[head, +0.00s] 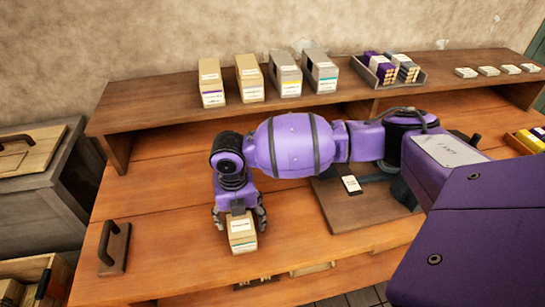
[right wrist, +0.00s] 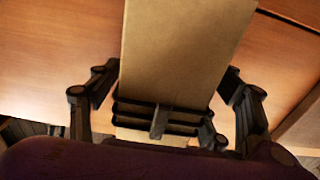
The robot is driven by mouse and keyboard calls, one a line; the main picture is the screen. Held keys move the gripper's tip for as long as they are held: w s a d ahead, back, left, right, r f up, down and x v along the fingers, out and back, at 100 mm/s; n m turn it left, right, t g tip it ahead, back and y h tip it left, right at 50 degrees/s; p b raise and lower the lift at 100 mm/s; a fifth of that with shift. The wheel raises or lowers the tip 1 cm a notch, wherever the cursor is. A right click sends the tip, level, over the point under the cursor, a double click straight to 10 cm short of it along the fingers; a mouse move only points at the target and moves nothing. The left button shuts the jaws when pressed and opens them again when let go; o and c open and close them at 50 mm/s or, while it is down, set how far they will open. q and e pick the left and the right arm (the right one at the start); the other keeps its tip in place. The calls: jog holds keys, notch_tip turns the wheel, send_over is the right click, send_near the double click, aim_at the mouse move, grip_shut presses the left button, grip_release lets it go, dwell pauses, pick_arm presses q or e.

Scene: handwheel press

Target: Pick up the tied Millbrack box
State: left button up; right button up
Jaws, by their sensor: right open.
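A tan cardboard box (head: 242,236) with a white label and a teal stripe stands on the wooden bench near its front edge. Its lettering is too small to read, and no tie can be made out for certain. My right gripper (head: 239,213) points down at the box with its fingers open on either side of the box's top. In the right wrist view the same box (right wrist: 180,55) rises between the spread fingers of the gripper (right wrist: 165,100). Whether the fingers touch it is unclear. My left gripper is not in view.
A raised shelf (head: 165,108) holds several boxes, including a tan one (head: 249,78), and a tray (head: 415,82) of small packs. A dark handled block (head: 114,247) stands at the bench's left. A press base (head: 345,205) lies right of the box, partly behind my arm.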

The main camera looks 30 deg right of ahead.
jog(key=shift+w+r, duration=0.1)
jog(key=shift+r, duration=0.05)
jog(key=c, duration=1.3)
jog(key=shift+r, duration=0.15)
